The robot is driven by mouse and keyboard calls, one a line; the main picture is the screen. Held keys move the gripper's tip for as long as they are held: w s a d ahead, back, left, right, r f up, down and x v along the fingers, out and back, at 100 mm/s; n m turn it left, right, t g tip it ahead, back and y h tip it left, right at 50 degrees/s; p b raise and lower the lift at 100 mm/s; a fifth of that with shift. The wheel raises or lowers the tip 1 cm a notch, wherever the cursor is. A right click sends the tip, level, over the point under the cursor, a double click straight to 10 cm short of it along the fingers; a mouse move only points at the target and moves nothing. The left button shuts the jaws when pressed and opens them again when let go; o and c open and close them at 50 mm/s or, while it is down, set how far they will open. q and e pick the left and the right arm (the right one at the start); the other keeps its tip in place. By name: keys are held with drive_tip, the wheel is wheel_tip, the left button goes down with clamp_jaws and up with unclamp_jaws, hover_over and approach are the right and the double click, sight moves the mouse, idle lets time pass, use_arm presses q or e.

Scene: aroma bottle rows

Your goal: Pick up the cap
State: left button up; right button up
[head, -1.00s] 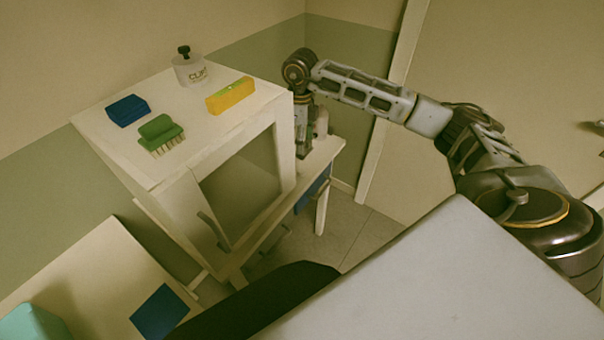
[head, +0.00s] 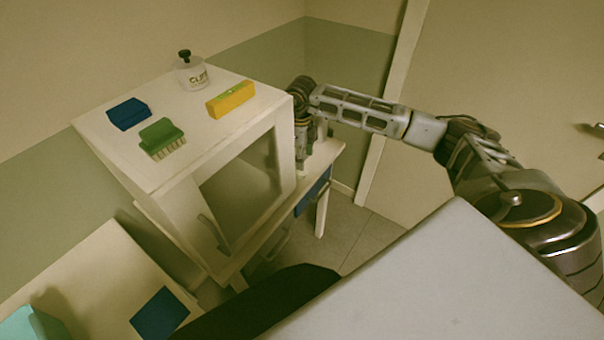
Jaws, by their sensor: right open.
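My right arm reaches in from the right, and my right gripper (head: 303,160) points down beside the right wall of the white cabinet, over the low table. It is open; its fingertips are small and partly hidden. A pale upright thing, perhaps a bottle, stands just behind it, mostly covered by my wrist. I cannot make out a separate loose cap. A black stopper (head: 184,54) sits on a clear labelled bottle (head: 193,76) on top of the cabinet, well apart from the gripper. My left gripper is not in view.
The cabinet (head: 165,178) also carries a blue block (head: 129,114), a green brush (head: 161,136) and a yellow box (head: 231,99). The low table (head: 327,158) has a narrow bare strip at right. A second table (head: 75,270) stands at lower left.

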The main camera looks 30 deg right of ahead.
sight(301, 172)
drive_tip(key=shift+f, duration=1.3)
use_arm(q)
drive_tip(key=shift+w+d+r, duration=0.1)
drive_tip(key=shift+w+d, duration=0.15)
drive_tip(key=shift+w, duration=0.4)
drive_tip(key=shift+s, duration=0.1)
use_arm(e)
drive_tip(key=shift+d+f, duration=0.1)
drive_tip(key=shift+f, duration=0.4)
wheel_tip(301, 172, down, 3)
drive_tip(key=shift+w+d+r+p, duration=0.1)
drive_tip(key=shift+r+p, duration=0.05)
drive_tip(key=shift+p, duration=0.2)
drive_tip(key=shift+f, duration=0.65)
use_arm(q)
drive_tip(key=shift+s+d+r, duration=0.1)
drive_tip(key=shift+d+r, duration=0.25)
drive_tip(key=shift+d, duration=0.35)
use_arm(e)
drive_tip(key=shift+f, duration=0.1)
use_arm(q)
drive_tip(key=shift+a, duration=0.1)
